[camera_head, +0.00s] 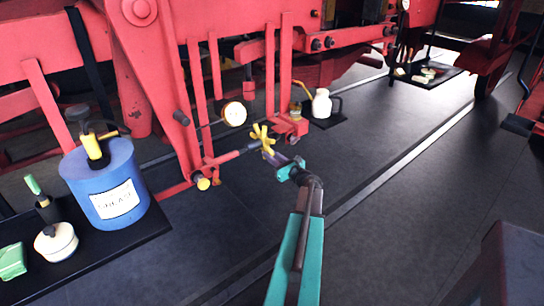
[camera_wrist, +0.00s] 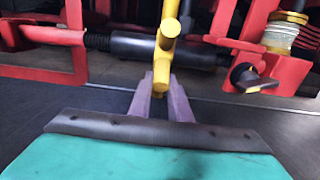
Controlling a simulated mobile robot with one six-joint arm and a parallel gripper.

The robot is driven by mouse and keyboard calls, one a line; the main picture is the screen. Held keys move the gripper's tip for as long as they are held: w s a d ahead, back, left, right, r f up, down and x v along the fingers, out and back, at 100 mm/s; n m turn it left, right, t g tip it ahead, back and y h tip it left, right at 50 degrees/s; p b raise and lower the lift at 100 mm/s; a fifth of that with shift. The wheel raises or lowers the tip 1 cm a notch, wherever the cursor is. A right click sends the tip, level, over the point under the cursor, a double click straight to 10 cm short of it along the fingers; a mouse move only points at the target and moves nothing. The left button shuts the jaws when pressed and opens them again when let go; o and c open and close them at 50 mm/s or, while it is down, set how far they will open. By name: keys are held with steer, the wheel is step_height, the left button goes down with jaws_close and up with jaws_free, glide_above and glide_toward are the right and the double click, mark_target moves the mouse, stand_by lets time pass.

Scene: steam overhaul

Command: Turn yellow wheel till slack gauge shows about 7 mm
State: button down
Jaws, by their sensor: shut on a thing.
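The yellow wheel (camera_head: 263,138) sits on a dark rod beside the red frame, near the middle of the head view. In the wrist view part of the yellow wheel (camera_wrist: 166,45) rises straight ahead, in front of a black cylinder. My gripper (camera_head: 270,153) reaches the wheel from below right. In the wrist view the purple fingers of my gripper (camera_wrist: 161,78) are shut on a yellow spoke end. A round, pale-faced gauge (camera_head: 234,114) is on the frame just above and left of the wheel. Its reading is too small to make out.
A blue grease can (camera_head: 104,185) stands on a black mat at left, with a white pot (camera_head: 56,242) and a green item (camera_head: 12,261). A white oil can (camera_head: 321,104) stands behind the wheel. Red bars surround the wheel.

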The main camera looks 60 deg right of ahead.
steer(key=shift+w+d+f+b, duration=0.1)
steer(key=shift+w+f+b, duration=0.15)
steer(key=shift+f, duration=0.2)
steer(key=shift+w+d+f+b, duration=0.1)
steer(key=shift+w+f+b, duration=0.15)
steer(key=shift+f, duration=0.2)
steer(key=shift+w+f+b, duration=0.15)
steer(key=shift+f+b, duration=0.05)
steer(key=shift+b, duration=0.1)
steer(key=c, duration=1.6)
jaws_free()
steer(key=v, duration=0.6)
steer(key=shift+r, duration=0.1)
